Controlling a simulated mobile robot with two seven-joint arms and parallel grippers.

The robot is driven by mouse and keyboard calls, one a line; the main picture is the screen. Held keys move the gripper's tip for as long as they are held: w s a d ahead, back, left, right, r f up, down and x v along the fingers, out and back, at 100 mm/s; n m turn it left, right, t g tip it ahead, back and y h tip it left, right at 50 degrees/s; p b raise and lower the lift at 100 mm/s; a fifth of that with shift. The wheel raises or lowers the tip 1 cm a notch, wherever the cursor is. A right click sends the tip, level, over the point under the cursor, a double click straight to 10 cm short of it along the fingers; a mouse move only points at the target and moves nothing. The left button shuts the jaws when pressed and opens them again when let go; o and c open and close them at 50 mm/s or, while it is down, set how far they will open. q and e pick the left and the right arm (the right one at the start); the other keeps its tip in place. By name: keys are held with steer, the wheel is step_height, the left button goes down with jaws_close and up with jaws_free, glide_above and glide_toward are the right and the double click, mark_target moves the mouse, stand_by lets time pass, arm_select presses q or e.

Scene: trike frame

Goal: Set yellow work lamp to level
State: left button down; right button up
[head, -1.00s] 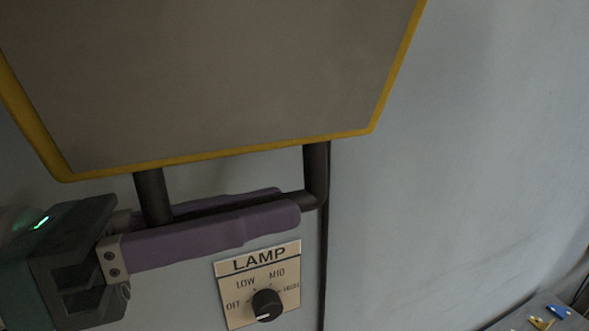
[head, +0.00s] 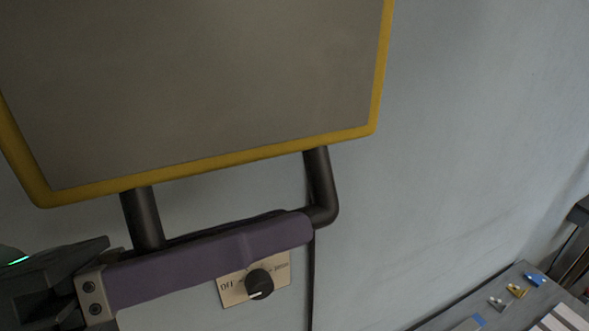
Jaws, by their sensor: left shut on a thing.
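The yellow work lamp (head: 212,163) fills the upper left of the head view, a grey panel with a yellow rim. Its lower edge slants, with the right end higher than the left. A dark tubular handle (head: 319,178) hangs below the panel. My left gripper (head: 275,232) is shut on this handle, its long purple fingers lying along the crossbar and hiding most of it. My right gripper is not in view.
A lamp switch plate with a black knob (head: 260,284) is on the wall just below my fingers, partly hidden. A grey bench (head: 510,310) with small blue and gold parts stands at lower right. The pale wall (head: 460,130) on the right is bare.

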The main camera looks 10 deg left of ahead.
arm_select(q)
steer(key=shift+r, duration=0.1)
steer(key=c, duration=0.8)
jaws_free()
steer(key=shift+s+a+f, duration=0.15)
steer(key=shift+f, duration=0.05)
steer(key=b+v, duration=0.6)
steer(key=v, duration=0.3)
steer(key=shift+s+a+r, duration=0.15)
steer(key=shift+s+a, duration=0.05)
